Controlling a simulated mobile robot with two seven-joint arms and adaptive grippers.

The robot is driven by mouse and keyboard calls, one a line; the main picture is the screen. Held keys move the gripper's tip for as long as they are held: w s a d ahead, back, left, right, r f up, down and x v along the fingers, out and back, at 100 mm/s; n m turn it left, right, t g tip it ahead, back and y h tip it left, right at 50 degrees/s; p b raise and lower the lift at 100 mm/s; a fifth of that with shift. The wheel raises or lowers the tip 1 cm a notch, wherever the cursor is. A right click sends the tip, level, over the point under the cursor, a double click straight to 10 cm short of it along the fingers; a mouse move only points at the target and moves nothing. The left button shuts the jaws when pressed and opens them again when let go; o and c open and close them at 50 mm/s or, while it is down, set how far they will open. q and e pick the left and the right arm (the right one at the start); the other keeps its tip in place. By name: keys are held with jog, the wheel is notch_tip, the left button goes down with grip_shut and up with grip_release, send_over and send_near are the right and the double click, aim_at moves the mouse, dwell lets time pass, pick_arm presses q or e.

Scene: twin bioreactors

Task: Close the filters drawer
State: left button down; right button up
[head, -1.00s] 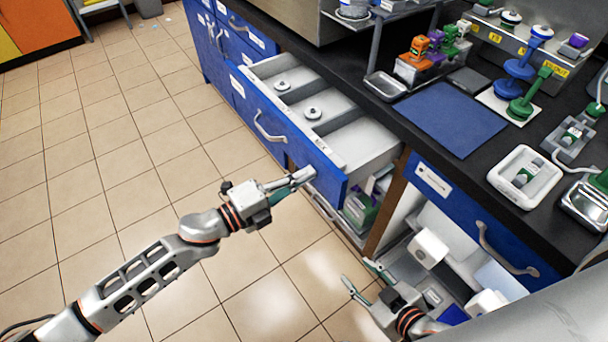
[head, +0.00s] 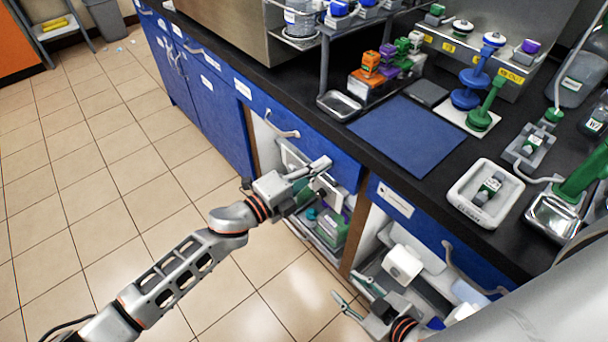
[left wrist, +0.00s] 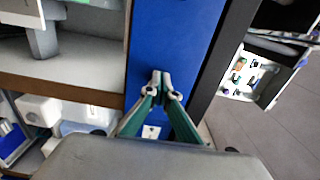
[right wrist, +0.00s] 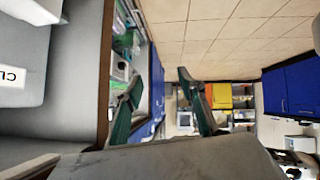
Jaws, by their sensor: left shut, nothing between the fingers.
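The filters drawer's blue front (head: 318,142) with its pale curved handle (head: 281,126) sits under the black counter edge in the head view. It looks flush or nearly flush, and its inside is no longer visible. My left gripper (head: 326,162) is shut and empty at the lower right part of this front. In the left wrist view its closed fingertips (left wrist: 160,84) are against or very near the blue panel (left wrist: 178,40); contact is not certain. My right gripper (head: 354,292) is open and empty, low at the right cabinet, and its spread fingers (right wrist: 160,85) show in the right wrist view.
A second blue front (head: 412,215) is at the right, with open storage holding white boxes (head: 402,264) below it near my right gripper. Green items (head: 330,232) stand on the shelf below the filters drawer. The tiled floor (head: 110,170) at left is clear.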

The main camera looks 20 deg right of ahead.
pick_arm(q)
jog(key=shift+x, duration=1.15)
pick_arm(e)
jog(key=shift+w+a+r, duration=0.25)
jog(key=shift+r, duration=0.1)
pick_arm(q)
jog(key=shift+r, duration=0.2)
pick_arm(e)
jog(key=shift+d, duration=0.1)
